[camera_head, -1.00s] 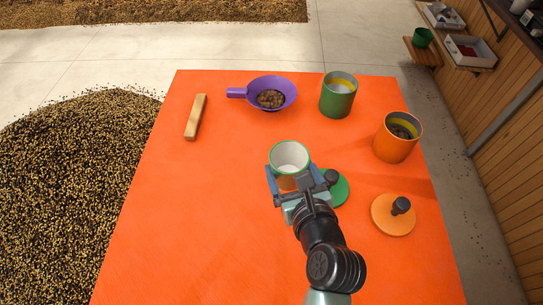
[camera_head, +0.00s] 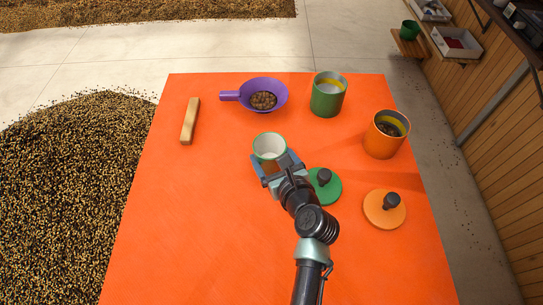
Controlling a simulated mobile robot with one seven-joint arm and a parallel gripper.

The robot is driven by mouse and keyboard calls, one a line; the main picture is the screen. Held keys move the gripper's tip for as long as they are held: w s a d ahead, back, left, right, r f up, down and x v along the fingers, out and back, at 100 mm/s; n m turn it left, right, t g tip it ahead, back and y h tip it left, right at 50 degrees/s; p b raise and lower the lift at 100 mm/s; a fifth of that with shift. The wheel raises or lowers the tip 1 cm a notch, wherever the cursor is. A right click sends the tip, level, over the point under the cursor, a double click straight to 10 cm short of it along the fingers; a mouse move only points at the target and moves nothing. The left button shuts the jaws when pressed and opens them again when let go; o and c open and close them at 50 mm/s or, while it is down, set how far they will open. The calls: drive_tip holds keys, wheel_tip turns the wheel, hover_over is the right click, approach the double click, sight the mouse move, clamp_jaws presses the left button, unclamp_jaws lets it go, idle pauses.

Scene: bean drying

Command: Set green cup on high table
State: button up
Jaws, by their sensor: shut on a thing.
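A white cup with a green rim (camera_head: 269,147) is upright over the middle of the orange table (camera_head: 190,220). My gripper (camera_head: 273,168) is shut on it from the near side, and my arm hides part of its near wall. I cannot tell whether its base touches the table. A solid green cup (camera_head: 410,30) stands on a small wooden shelf (camera_head: 408,46) at the wall, top right, well away from my gripper.
Behind the held cup are a purple scoop of beans (camera_head: 264,94) and a green canister (camera_head: 327,98). To the right are an orange canister of beans (camera_head: 380,143), an orange lid (camera_head: 377,215) and a green lid (camera_head: 329,190). A wooden block (camera_head: 189,122) lies left; the table's left front is clear.

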drive_tip(key=shift+f, duration=0.25)
drive_tip(key=shift+f, duration=0.15)
drive_tip(key=o, duration=1.4)
drive_tip(key=shift+c, duration=0.2)
